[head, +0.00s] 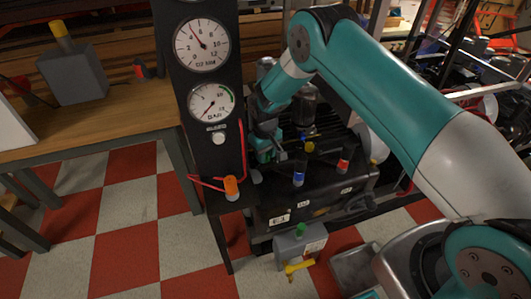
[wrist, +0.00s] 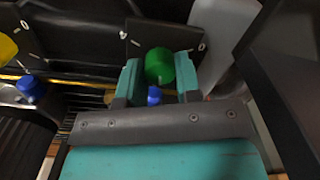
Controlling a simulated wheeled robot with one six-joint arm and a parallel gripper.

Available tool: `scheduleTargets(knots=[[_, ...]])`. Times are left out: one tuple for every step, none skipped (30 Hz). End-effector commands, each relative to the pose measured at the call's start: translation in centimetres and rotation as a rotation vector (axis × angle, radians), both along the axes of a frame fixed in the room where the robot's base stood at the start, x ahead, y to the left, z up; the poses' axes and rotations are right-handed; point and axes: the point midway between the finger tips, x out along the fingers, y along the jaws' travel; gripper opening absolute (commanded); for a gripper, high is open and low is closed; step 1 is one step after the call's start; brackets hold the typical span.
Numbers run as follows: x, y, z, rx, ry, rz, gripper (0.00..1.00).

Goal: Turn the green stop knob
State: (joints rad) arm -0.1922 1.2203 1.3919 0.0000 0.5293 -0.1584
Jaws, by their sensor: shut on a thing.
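The round green knob (wrist: 160,66) sits between the two teal fingers of my gripper (wrist: 158,76) in the wrist view. The fingers are shut on it from either side. In the head view my gripper (head: 266,150) is low beside the black gauge column, at the left end of the black machine. The held knob is hidden there by the gripper and arm. A small blue part (wrist: 154,95) shows just below the knob, between the fingers. How far the knob is turned cannot be told.
The gauge column (head: 217,150) stands close left of my gripper, with an orange knob (head: 231,186) at its foot. Blue (head: 298,178), red (head: 343,165) and yellow (head: 309,147) knobs stand on the machine. A grey box (head: 300,245) with a green top is below.

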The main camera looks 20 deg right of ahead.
Motion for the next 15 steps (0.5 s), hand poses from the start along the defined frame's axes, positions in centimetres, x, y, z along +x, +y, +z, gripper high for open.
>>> scheduleTargets(knots=[[0.04, -0.03, 0.07, -0.001, -0.001, -0.026, 0.08], [0.04, -0.02, 0.07, -0.001, -0.001, -0.042, 0.08], [0.04, -0.02, 0.07, -0.001, -0.001, -0.061, 0.08], [0.04, -0.02, 0.07, -0.001, -0.001, -0.075, 0.08], [0.04, -0.02, 0.06, -0.001, -0.001, -0.086, 0.08], [0.04, -0.02, 0.06, -0.001, -0.001, -0.100, 0.08], [0.04, -0.02, 0.06, -0.001, -0.001, -0.110, 0.08], [0.04, -0.02, 0.06, -0.001, -0.001, -0.118, 0.08], [0.04, -0.02, 0.06, -0.001, -0.001, -0.128, 0.08], [0.04, -0.02, 0.06, -0.001, -0.001, -0.135, 0.08], [0.04, -0.02, 0.05, -0.001, -0.001, -0.140, 0.08], [0.04, -0.02, 0.05, -0.001, -0.001, -0.145, 0.08], [0.04, -0.02, 0.05, -0.001, -0.001, -0.148, 0.08], [0.04, -0.02, 0.05, -0.001, -0.001, -0.151, 0.08], [0.04, -0.02, 0.05, -0.001, -0.001, -0.154, 0.08]])
